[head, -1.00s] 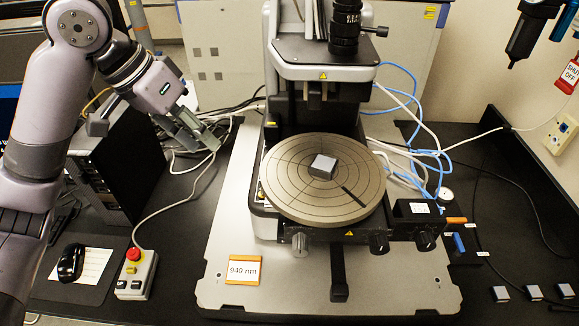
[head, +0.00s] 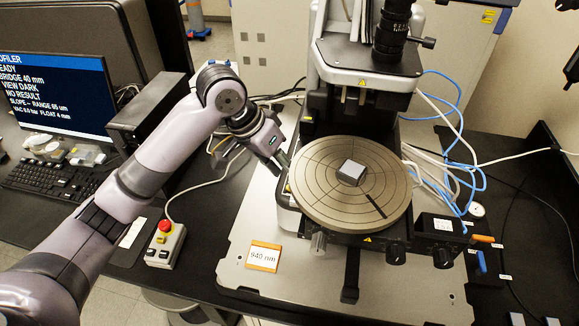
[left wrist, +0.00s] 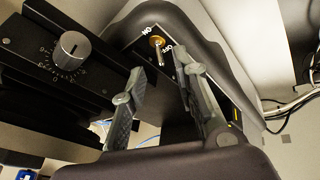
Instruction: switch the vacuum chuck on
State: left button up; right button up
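A small toggle switch (left wrist: 158,44) with a brass collar and metal lever shows in the left wrist view, on a dark panel with ON and OFF lettering. I cannot tell for sure which label the lever leans to. My left gripper (left wrist: 162,73) is open, its two fingers apart on either side of the lever's line, with nothing between them. In the head view the left gripper (head: 281,164) is at the left side of the profiler, beside the round chuck (head: 320,200), which carries a small grey square sample (head: 351,170). The switch is hidden there. My right gripper is not in view.
A graduated knob (left wrist: 72,44) is left of the switch. In the head view a monitor (head: 50,90) shows a VAC line reading about 0.0 bar. The emergency-stop box (head: 165,243) and the 940 nm card (head: 263,257) lie in front. Cables run behind the gripper.

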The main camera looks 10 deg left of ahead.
pick_arm(q)
jog(key=shift+x, duration=1)
jog(key=shift+f, duration=0.3)
jog(key=shift+w+d+f, duration=0.1)
jog(key=shift+d+f, duration=0.05)
jog(key=c, duration=0.4)
grip_shut()
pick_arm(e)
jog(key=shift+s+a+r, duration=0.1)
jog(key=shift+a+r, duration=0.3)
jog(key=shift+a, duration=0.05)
